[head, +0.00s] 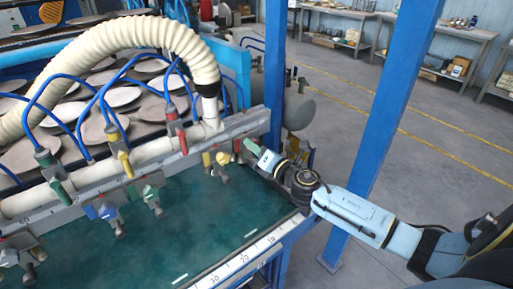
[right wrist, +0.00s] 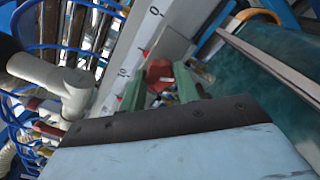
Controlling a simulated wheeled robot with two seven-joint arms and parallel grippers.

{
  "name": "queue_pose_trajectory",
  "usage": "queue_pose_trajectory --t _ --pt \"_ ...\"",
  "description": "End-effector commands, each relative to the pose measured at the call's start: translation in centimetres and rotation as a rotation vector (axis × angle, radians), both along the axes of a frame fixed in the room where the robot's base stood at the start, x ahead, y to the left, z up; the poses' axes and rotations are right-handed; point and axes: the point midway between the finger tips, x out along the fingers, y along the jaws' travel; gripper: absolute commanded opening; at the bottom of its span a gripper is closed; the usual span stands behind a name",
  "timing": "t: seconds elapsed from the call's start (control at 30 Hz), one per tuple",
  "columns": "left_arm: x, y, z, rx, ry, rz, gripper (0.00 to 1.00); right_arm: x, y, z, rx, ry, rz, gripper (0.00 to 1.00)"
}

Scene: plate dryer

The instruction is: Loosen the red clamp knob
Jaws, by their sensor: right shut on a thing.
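The red clamp knob (right wrist: 158,72) shows in the right wrist view between the two green fingers of my right gripper (right wrist: 161,84). The fingers are shut on it, one on each side, and hide parts of it. In the head view my right gripper (head: 244,150) reaches in from the right to the right end of the clamp rail (head: 220,137). The knob is mostly hidden there by the gripper. My left gripper is not in view.
Other clamps with yellow (head: 222,158), green (head: 150,192) and blue (head: 106,210) parts line the rail to the left. A red valve (head: 176,130) and a thick cream hose (head: 130,35) are above it. A blue post (head: 385,100) stands behind my right arm.

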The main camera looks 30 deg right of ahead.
Motion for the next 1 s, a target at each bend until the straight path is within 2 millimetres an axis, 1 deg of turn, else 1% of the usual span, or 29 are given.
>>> queue_pose_trajectory --t 0.37,0.4,0.57,0.87,1.0 --pt "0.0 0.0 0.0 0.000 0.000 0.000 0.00 0.0 0.0 0.0 -0.009 0.001 0.000 0.09" --pt "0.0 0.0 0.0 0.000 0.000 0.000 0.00 0.0 0.0 -0.1 -0.009 0.001 0.000 0.33" --pt "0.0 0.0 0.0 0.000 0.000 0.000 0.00 0.0 0.0 0.0 -0.008 0.000 -0.001 0.53" --pt "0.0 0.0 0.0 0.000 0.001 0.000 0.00 -0.1 0.0 -0.1 -0.007 0.000 -0.001 0.53" --pt "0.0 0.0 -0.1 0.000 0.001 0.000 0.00 -1.1 -0.1 -0.2 -0.007 0.002 0.000 0.53"
